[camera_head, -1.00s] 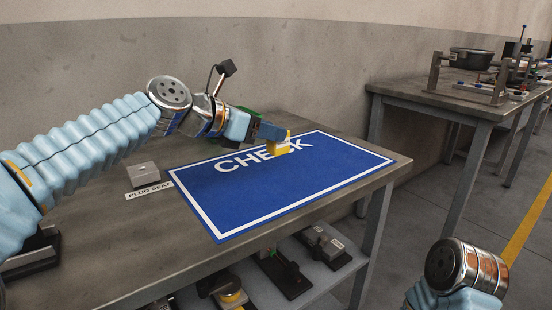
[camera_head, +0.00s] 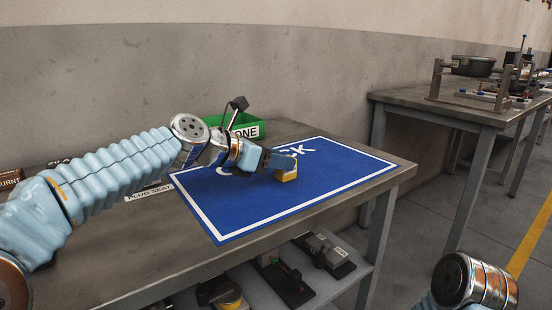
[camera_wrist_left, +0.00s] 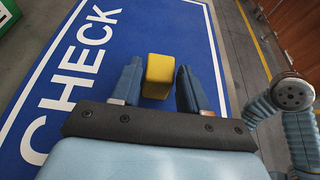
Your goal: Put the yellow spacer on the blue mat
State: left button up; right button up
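The yellow spacer (camera_head: 287,175) is at my left gripper (camera_head: 283,163), over the right half of the blue mat (camera_head: 240,208). The fingers hide part of the spacer in the head view. I cannot tell whether its underside touches the mat. The mat lies flat on the bench with a white border and the word CHECK, partly covered by my left arm. My right gripper is out of view.
A green bin (camera_head: 238,126) stands at the back of the bench. A lower shelf (camera_head: 330,280) holds several dark parts. A second table (camera_head: 430,107) with a pot and fixture stands at the right. The mat's front and right areas are clear.

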pick_arm(q)
jog(key=shift+o, duration=1.2)
jog(key=shift+r, duration=0.2)
jog(key=v, duration=1.2)
jog(key=shift+p, duration=0.35)
jog(key=shift+s+f, duration=0.1)
jog(key=shift+f, duration=0.05)
